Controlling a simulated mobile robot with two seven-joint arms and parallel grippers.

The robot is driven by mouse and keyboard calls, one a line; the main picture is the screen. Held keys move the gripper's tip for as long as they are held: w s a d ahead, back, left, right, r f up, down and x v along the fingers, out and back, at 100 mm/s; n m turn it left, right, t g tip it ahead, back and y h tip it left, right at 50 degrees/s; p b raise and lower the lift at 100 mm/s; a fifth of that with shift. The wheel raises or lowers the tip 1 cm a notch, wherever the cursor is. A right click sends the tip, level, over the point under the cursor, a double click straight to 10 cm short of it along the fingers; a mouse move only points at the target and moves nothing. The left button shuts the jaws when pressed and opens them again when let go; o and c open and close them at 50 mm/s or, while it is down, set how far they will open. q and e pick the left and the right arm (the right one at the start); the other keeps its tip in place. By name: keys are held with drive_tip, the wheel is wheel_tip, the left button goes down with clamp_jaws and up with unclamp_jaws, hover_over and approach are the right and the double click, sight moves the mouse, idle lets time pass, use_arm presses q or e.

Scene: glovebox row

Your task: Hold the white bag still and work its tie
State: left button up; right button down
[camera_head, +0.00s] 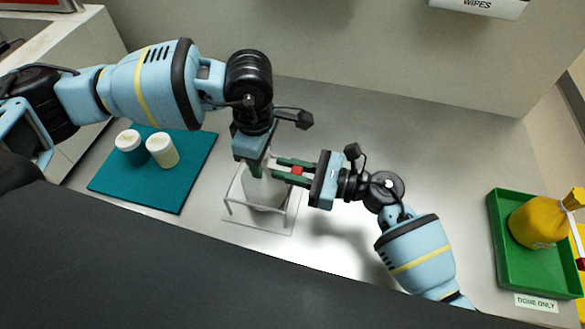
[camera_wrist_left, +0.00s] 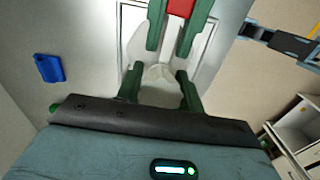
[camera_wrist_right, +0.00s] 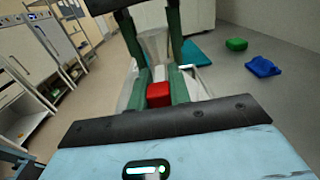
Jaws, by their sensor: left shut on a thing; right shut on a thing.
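The white bag (camera_head: 265,192) stands in a pale frame on the grey bench, in the middle of the head view. My left gripper (camera_head: 255,168) is shut on the bag's gathered neck from above. The neck also shows between its fingers in the left wrist view (camera_wrist_left: 160,74). My right gripper (camera_head: 285,168) comes in from the right and is shut on the red tab (camera_head: 297,170) of the tie. In the right wrist view the red tab (camera_wrist_right: 158,95) sits between its fingers, with a pale strip beyond it. The tie's path around the neck is mostly hidden.
A teal mat (camera_head: 150,195) with two white-lidded jars (camera_head: 162,150) lies at the left. A green tray (camera_head: 508,262) at the right, labelled "DONE ONLY", holds a yellow bag (camera_head: 537,222). The bench between stand and tray is clear apart from my right arm.

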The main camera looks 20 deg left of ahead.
drive_tip(key=c, duration=1.3)
unclamp_jaws()
drive_tip(key=shift+d, duration=0.1)
drive_tip(key=d, duration=1.2)
use_arm(q)
drive_tip(key=o, duration=1.3)
drive_tip(key=shift+r, duration=0.1)
wheel_tip(320, 180, up, 12)
drive_tip(key=shift+f, duration=0.1)
use_arm(e)
drive_tip(key=shift+s, duration=0.1)
